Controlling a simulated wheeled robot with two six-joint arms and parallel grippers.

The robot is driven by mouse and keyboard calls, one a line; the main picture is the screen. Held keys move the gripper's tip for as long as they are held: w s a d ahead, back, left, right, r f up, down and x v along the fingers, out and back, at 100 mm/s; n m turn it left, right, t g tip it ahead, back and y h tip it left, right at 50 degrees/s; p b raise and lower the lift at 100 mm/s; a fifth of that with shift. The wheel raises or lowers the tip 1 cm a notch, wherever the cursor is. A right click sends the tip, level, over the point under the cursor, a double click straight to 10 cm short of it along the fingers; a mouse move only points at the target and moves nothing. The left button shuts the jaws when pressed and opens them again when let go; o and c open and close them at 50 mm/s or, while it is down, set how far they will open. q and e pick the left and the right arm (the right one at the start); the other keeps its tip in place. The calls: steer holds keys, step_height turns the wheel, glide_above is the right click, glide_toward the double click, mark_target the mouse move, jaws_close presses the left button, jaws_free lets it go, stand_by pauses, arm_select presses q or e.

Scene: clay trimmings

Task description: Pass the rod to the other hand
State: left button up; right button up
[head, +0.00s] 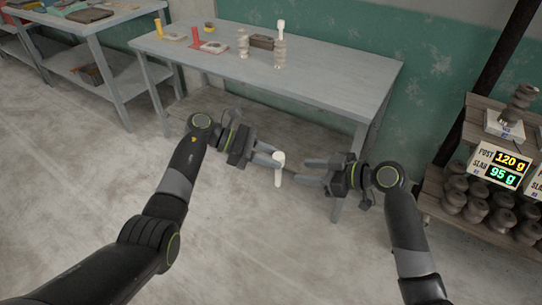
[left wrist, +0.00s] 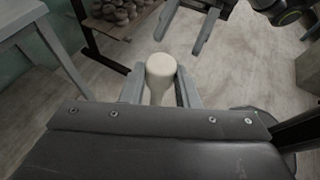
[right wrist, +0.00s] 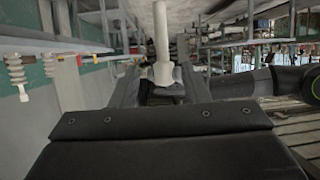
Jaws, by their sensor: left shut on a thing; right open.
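The rod is pale, whitish and upright, with a thicker end (head: 279,160). My left gripper (head: 275,159) is shut on the rod in front of the table. In the left wrist view the rod (left wrist: 160,75) stands between the left fingers, its wide end toward the camera. My right gripper (head: 308,171) is open and empty, facing the rod from the right with a small gap. In the right wrist view the rod (right wrist: 161,45) appears ahead, between the directions of the right fingers. I cannot tell its exact distance there.
The grey table (head: 345,82) behind carries spool-like stacks (head: 280,52), slabs and coloured cylinders. A shelf at the right holds dark clay pieces (head: 470,200) and a display (head: 510,160) reading 120 g and 95 g. The floor around the grippers is clear.

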steer(key=s+d+f+m+h, duration=0.3)
steer(key=d+f, duration=0.1)
steer(key=f, duration=0.7)
steer(key=s+d+f+m+g+h, duration=0.1)
steer(key=s+d+f+m+h, duration=0.25)
steer(key=f, duration=0.75)
steer(key=s+d+f+m+h, duration=0.2)
steer(key=s+d+f+m, duration=0.3)
steer(key=f, duration=0.6)
steer(key=s+d+f+g+h, duration=0.1)
steer(key=s+d+f, duration=0.2)
steer(key=s+f, duration=0.45)
steer(key=s+d+f+g+h, duration=0.2)
steer(key=s+f, duration=0.5)
steer(key=s, duration=0.2)
steer(key=s+f+g, duration=0.1)
steer(key=s+f, duration=0.1)
steer(key=s, duration=0.8)
steer(key=s+f+g, duration=0.1)
steer(key=s+f, duration=0.2)
steer(key=s, duration=0.7)
steer(key=shift+f+m+h, duration=0.2)
steer(key=shift+m+h, duration=0.15)
